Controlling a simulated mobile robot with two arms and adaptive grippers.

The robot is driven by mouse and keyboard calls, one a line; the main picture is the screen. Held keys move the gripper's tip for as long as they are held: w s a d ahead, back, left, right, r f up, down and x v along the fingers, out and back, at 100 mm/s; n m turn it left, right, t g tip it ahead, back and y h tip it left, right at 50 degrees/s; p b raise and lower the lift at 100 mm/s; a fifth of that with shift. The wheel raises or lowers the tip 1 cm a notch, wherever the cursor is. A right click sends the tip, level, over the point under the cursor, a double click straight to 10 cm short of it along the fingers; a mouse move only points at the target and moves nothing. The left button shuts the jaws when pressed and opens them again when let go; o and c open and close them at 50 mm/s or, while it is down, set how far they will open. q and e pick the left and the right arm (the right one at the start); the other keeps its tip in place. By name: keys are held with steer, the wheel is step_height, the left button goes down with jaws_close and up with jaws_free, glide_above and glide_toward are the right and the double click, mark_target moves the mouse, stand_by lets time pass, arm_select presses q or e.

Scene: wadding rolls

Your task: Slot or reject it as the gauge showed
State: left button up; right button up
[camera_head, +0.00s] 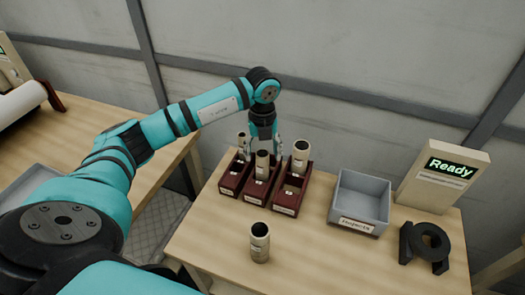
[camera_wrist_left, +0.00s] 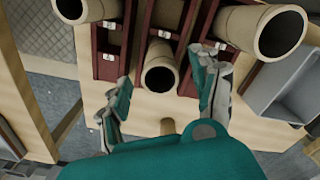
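Three dark red slotted holders stand side by side, left (camera_head: 229,190), middle (camera_head: 250,197) and right (camera_head: 283,209). Each has an upright beige roll: a thin one at left (camera_head: 242,146), one in the middle (camera_head: 262,164), a wider one at right (camera_head: 300,158). My left gripper (camera_head: 264,148) is just behind the middle roll, pointing down. In the left wrist view its fingers are spread, with the middle roll (camera_wrist_left: 160,70) between them and gaps on both sides. Another roll (camera_head: 260,243) stands upright alone on the table in front. My right gripper is not in view.
A grey open bin (camera_head: 342,218) with a label stands right of the holders and looks empty. The display box (camera_head: 441,176) reads "Ready"; a black ring-shaped fixture (camera_head: 427,243) stands before it. The table (camera_head: 330,262) is clear around the lone roll.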

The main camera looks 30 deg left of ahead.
arm_select(q)
steer(key=shift+r, duration=0.1)
step_height(320, 180, up, 12)
stand_by(0.5)
